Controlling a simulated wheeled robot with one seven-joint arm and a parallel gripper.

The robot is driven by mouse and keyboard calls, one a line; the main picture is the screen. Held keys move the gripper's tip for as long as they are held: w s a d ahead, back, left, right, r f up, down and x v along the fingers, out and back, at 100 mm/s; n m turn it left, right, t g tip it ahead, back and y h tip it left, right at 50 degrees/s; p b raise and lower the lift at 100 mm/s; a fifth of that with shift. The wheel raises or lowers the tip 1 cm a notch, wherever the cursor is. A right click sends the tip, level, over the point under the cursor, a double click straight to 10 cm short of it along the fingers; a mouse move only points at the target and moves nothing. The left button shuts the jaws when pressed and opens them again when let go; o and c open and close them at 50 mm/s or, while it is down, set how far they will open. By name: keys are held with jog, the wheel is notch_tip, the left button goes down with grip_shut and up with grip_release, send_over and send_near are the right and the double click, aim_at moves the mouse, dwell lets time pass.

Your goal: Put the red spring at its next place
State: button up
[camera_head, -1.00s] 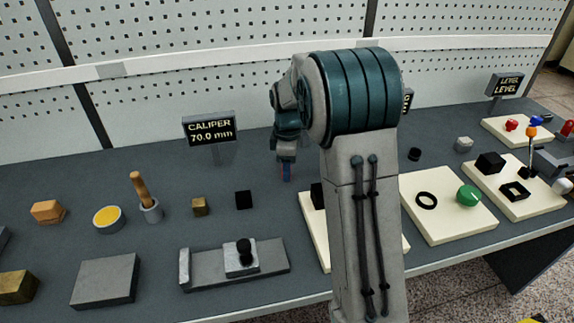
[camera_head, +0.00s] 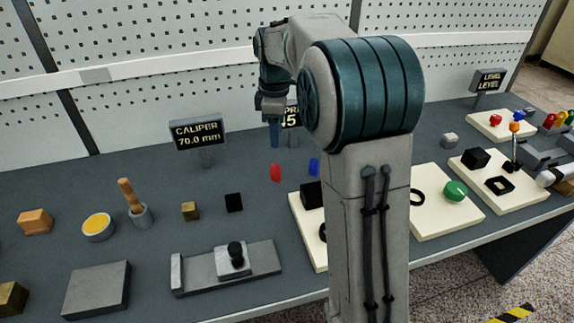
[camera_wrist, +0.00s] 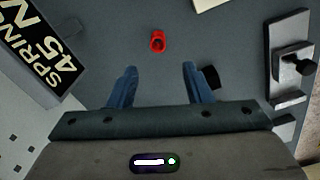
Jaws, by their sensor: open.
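The red spring (camera_head: 276,172) stands on the grey table, left of a small blue piece (camera_head: 314,166). My gripper (camera_head: 274,133) is above the red spring in the head view, with its blue fingers pointing down. In the wrist view my gripper (camera_wrist: 160,68) is open, with nothing between its fingers. The red spring (camera_wrist: 158,41) shows there beyond the fingertips, roughly centred between them and apart from both.
The caliper sign (camera_head: 197,132) stands to the left. A black cube (camera_head: 233,202) and a grey slide fixture (camera_head: 228,268) are on the table nearer the front. Cream boards with parts, such as the one with a green knob (camera_head: 455,190), lie to the right. Table around the spring is clear.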

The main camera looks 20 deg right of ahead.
jog(key=s+f+m+t, duration=0.1)
jog(key=s+f+m, duration=0.1)
jog(key=s+m, duration=0.5)
jog(key=s+f+m+t, duration=0.1)
jog(key=s+m, duration=0.6)
jog(key=s, duration=1.2)
jog(key=shift+s+a+f+t, duration=0.2)
jog(key=shift+s+f+t, duration=0.15)
jog(key=shift+f, duration=0.25)
